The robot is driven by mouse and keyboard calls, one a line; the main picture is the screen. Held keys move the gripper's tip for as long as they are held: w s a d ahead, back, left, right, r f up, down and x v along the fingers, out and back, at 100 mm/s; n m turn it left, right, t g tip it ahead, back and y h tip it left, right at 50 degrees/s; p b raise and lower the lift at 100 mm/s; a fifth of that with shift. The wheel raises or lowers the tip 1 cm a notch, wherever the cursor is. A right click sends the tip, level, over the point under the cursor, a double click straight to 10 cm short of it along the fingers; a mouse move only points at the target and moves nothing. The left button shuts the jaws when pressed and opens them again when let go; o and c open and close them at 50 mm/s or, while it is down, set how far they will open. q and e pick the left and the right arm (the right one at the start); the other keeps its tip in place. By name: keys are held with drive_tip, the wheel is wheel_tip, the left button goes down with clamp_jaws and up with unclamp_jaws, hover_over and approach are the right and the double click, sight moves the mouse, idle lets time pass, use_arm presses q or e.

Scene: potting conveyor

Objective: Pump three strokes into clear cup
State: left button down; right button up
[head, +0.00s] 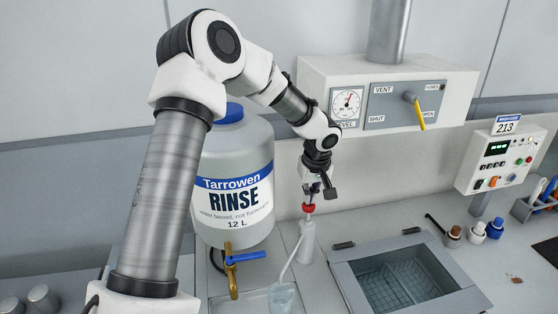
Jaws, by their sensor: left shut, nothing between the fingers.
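A white pump bottle (306,242) with a red pump head (309,208) stands upright on the counter, right of the big rinse jug. Its pale spout tube (291,262) slopes down to the left toward the clear cup (283,299), which shows at the bottom edge and is partly cut off. My left gripper (312,190) is shut and empty, pointing down right over the red pump head. I cannot tell whether it touches the head. My right gripper is not in view.
The white rinse jug (234,172) with a brass tap (231,270) and blue lever stands behind my left arm. A lidded basin (400,285) is sunk in the counter at right. A control box (385,95) hangs above. Small bottles (476,232) stand farther right.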

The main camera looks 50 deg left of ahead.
use_arm(q)
drive_tip(key=shift+s+f+b, duration=0.1)
drive_tip(key=shift+f+b, duration=0.9)
drive_tip(key=shift+f, duration=0.3)
drive_tip(key=shift+r, duration=0.1)
drive_tip(key=shift+r+p, duration=1.2)
drive_tip(key=shift+r, duration=0.6)
drive_tip(key=shift+f, duration=0.15)
